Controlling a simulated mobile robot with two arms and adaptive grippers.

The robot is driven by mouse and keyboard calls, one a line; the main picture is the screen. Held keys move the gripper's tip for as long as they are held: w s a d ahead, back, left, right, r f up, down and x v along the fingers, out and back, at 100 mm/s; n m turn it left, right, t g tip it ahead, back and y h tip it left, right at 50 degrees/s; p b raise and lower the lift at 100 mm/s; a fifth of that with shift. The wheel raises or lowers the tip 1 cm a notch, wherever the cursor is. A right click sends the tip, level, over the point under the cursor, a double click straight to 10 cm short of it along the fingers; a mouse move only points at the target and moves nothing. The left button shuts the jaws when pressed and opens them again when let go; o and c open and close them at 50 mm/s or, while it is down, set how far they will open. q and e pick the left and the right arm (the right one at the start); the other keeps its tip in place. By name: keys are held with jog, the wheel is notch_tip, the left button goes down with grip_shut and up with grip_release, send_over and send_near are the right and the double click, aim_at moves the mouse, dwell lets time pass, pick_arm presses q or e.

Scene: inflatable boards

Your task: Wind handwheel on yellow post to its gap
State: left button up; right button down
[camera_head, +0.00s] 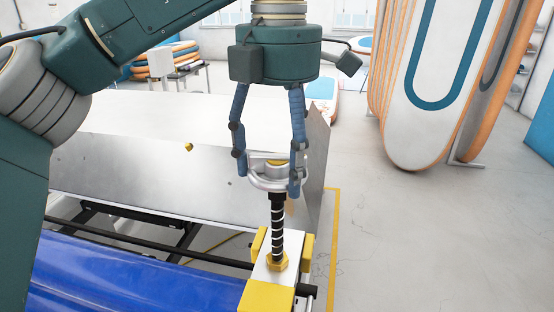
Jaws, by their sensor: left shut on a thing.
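The handwheel (266,184) is a light metal ring with a yellow centre, on top of a dark threaded spindle (278,225). The spindle stands upright in a yellow nut on the yellow and white post (268,294). A stretch of bare thread shows between wheel and nut. My left gripper (268,178) points down over the wheel, its two blue fingers shut on the rim at left and right. The far side of the rim is partly hidden by the fingers. My right gripper is not in view.
A metal-sided table (150,165) stands right behind the post. A blue sheet (120,280) and dark rails lie at lower left. Inflatable boards (430,85) stand at the right, with more stacked at the back left. The floor at right is clear.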

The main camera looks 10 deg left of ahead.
pick_arm(q)
jog(key=shift+f, duration=0.15)
dwell(0.8)
jog(key=o, duration=1.1)
jog(key=shift+d, duration=0.1)
jog(key=shift+o, duration=0.2)
jog(key=shift+r, duration=0.2)
notch_tip(320, 180, up, 10)
jog(key=shift+s+d+f, duration=0.1)
jog(key=shift+d, duration=0.05)
jog(key=shift+r, duration=1)
